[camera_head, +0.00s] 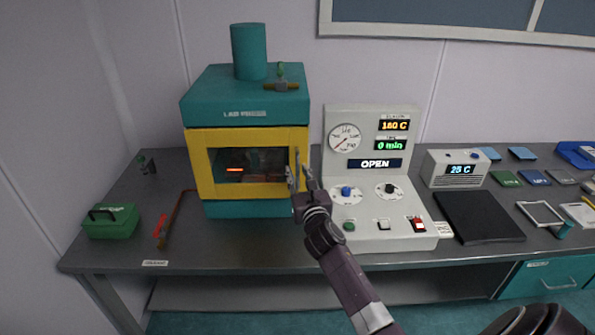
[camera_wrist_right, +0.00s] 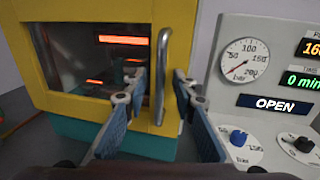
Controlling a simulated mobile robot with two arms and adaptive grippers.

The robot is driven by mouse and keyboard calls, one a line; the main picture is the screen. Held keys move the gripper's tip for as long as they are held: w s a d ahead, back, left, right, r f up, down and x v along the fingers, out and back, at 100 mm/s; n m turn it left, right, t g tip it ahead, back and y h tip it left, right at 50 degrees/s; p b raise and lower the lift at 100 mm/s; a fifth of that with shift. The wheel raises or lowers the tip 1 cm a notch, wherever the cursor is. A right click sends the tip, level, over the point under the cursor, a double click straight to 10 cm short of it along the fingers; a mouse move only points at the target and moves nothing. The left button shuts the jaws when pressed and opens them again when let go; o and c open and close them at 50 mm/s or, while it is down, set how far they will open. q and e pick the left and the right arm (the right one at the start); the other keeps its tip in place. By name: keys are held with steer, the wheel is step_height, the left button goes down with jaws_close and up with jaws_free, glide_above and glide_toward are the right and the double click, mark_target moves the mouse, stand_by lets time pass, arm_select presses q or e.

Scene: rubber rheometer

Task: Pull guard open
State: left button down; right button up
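The guard (camera_head: 199,165) is a yellow frame with a dark window on the front of the teal lab press (camera_head: 215,95). It looks shut, and a red glow shows through the window; the guard also fills the left of the wrist view (camera_wrist_right: 185,30). Its upright metal handle (camera_wrist_right: 161,65) is on the guard's right side. My right gripper (camera_head: 300,172) is at that handle. In the wrist view its two blue-padded fingers (camera_wrist_right: 160,84) are apart, one on each side of the handle, with gaps visible. My left gripper is not in view.
The grey control panel (camera_head: 365,220) with gauge, knobs and an OPEN display stands close right of the press. A green box (camera_head: 111,222) and a copper pipe with a red handle (camera_head: 163,228) are at left. A black mat (camera_head: 478,216) lies at right.

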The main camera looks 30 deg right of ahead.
steer(key=shift+w+d, duration=0.15)
steer(key=shift+w, duration=0.15)
jaws_close()
stand_by(0.3)
